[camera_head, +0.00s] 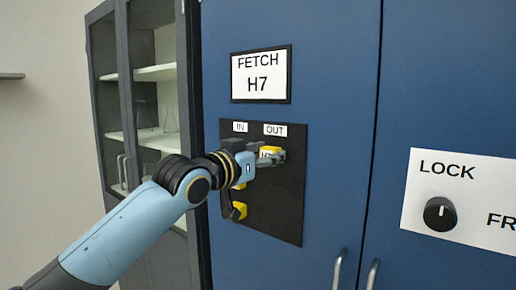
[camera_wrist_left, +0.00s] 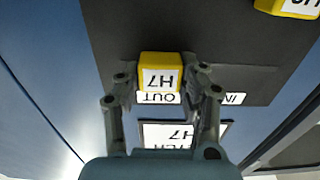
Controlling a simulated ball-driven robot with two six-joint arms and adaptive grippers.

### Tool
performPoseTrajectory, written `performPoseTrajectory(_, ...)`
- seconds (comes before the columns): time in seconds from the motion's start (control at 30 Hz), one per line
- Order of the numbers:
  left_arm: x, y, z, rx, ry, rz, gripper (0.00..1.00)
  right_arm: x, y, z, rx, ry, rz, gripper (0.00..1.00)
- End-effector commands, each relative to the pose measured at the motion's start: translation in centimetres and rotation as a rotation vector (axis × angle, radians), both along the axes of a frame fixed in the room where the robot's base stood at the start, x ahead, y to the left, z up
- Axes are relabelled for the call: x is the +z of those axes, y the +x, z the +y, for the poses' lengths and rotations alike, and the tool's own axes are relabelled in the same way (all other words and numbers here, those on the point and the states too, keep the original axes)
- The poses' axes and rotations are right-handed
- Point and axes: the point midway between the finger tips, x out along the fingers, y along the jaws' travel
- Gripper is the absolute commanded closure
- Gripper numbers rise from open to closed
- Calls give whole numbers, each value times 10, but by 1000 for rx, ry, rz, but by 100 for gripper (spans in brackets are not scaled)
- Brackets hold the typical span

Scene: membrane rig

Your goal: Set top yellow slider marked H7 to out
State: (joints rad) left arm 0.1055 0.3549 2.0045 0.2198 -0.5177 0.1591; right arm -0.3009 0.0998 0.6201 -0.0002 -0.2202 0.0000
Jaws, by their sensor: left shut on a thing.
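The top yellow slider marked H7 (camera_head: 266,150) sits on the black panel (camera_head: 284,205), under the OUT label (camera_head: 275,129). In the left wrist view the slider (camera_wrist_left: 160,66) appears upside down, close to the OUT label (camera_wrist_left: 158,98). My left gripper (camera_head: 272,158) is shut on the slider, with one finger on each side of it in the wrist view (camera_wrist_left: 161,80). The IN label (camera_head: 240,127) is to the left. The gripper partly hides the slider in the head view. My right gripper is not in view.
Lower yellow sliders (camera_head: 239,210) are partly behind my left arm. A FETCH H7 sign (camera_head: 261,74) is above the panel. A LOCK plate with a black knob (camera_head: 440,214) is at the right. A glass-door cabinet (camera_head: 150,100) stands at the left.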

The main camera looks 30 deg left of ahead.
Motion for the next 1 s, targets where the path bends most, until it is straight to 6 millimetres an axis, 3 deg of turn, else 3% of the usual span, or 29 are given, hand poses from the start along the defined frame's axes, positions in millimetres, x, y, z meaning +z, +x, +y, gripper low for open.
performPoseTrajectory(0.3,0,-1,-3,-4,-6,-4,100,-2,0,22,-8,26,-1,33)
performPoseTrajectory(0.33,0,-1,-3,-4,-7,-3,56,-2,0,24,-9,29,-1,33)
performPoseTrajectory(0.5,0,-1,-3,-3,-6,-3,37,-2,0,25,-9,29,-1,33)
performPoseTrajectory(0.8,0,-4,-2,-2,-4,-2,37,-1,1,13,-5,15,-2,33)
performPoseTrajectory(1.0,-1,-35,0,-5,1,0,37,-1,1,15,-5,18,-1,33)
